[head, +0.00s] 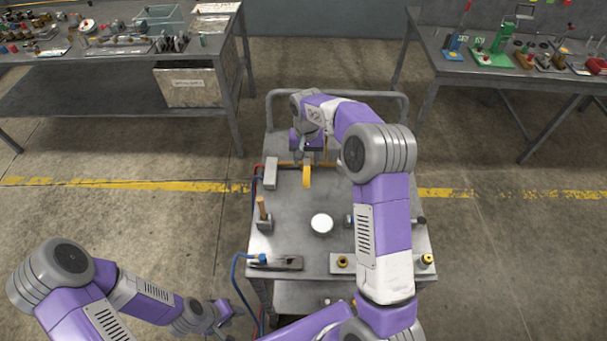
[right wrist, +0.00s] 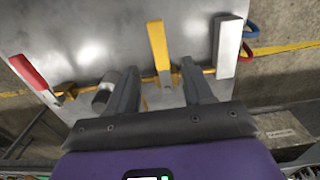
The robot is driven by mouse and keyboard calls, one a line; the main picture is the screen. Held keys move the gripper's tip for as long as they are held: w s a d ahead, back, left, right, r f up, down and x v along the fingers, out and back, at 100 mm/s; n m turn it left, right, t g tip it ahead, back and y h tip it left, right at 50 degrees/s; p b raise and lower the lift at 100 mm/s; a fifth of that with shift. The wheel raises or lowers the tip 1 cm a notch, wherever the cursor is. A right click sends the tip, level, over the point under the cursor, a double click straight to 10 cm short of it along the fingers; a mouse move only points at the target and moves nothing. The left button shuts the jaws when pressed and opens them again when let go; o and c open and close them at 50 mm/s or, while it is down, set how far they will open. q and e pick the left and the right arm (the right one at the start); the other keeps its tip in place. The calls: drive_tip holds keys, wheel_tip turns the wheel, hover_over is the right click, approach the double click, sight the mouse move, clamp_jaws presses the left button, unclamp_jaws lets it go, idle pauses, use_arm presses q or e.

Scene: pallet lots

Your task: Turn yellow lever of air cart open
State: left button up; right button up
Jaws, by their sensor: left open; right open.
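The air cart (head: 290,205) stands in front of me with a grey metal top. Its yellow lever (head: 307,177) sits on a yellow pipe near the far end and points toward me. The lever also shows in the right wrist view (right wrist: 158,42), in line with the gap between the fingers. My right gripper (head: 313,156) is open and empty, just beyond the lever; its fingers (right wrist: 159,72) lie either side of the lever's base end, with no contact visible. My left gripper (head: 226,311) is open and empty, low at the cart's near left.
A red lever (right wrist: 28,72) shows in the right wrist view. Cluttered benches stand back left (head: 110,80) and back right (head: 455,95). Floor around the cart is clear.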

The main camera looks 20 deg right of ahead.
sight(307, 176)
wheel_tip(307, 176, down, 7)
drive_tip(key=shift+s+f+b, duration=0.15)
drive_tip(key=shift+b, duration=0.3)
drive_tip(key=shift+c, duration=0.5)
clamp_jaws()
